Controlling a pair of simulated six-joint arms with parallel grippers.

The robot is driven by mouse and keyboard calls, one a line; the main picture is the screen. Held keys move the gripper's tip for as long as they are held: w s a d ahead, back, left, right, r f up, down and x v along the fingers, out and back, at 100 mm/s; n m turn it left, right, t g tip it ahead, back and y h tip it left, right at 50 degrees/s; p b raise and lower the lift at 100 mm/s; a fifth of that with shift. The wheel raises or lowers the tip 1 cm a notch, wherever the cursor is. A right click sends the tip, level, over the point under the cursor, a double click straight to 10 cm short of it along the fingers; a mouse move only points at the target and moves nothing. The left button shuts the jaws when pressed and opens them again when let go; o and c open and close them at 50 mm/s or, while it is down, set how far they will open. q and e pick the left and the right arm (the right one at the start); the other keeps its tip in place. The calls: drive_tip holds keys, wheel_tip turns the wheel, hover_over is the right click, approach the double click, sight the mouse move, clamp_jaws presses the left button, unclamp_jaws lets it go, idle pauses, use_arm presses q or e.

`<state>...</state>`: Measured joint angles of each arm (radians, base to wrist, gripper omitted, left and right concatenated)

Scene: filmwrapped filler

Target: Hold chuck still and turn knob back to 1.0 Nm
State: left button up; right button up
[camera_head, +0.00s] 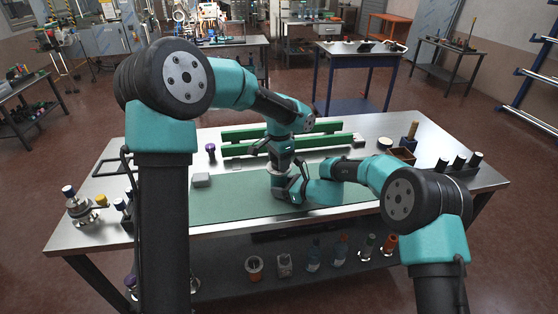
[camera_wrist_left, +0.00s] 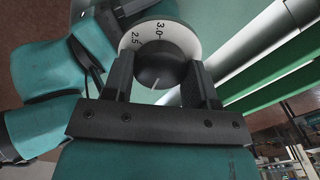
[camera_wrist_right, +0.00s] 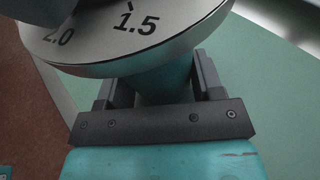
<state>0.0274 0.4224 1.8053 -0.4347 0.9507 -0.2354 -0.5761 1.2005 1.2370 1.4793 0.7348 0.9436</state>
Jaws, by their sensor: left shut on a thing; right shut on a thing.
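The dark round knob (camera_wrist_left: 160,70) sits on top of a white dial ring (camera_wrist_left: 178,36). My left gripper (camera_wrist_left: 160,80) points down from above and is shut on the knob, a finger on each side. A thin pale line marks the knob; the figure it points at is hidden. The figures 2.5 and 3.0 show in the left wrist view. In the right wrist view the dial plate (camera_wrist_right: 133,48) shows 2.0 and 1.5. Below it, my right gripper (camera_wrist_right: 153,80) is shut from the side on the teal chuck body (camera_wrist_right: 165,80). In the head view the arms largely hide the chuck.
The chuck stands on a green mat (camera_head: 230,205) on a metal workbench (camera_head: 75,235). Green rails (camera_head: 240,150) lie behind it. Dark-capped cylinders (camera_head: 459,161) and a brown box (camera_head: 402,154) are at right.

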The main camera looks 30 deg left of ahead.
idle(0.4)
use_arm(q)
drive_tip(key=o, duration=0.9)
drive_tip(key=shift+r, duration=0.15)
wheel_tip(320, 180, up, 12)
drive_tip(key=shift+f, duration=0.1)
